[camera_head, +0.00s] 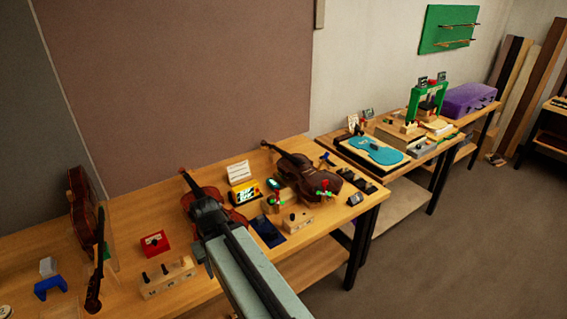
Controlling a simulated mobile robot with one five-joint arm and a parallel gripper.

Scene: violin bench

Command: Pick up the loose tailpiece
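I cannot make out the loose tailpiece for certain; it is too small or hidden here. A dark blue flat pad (267,231) lies on the wooden bench, just right of my arm. A reddish-brown violin (238,217) lies on the bench, partly covered by my arm's dark end. My gripper (206,218) is at the far end of my pale arm, over or in front of this violin. Its fingers do not show clearly, so I cannot tell whether it is open or holds anything.
A second violin (300,176) with coloured clamps lies to the right. A violin body (84,215) stands left. Open floor (460,230) lies right.

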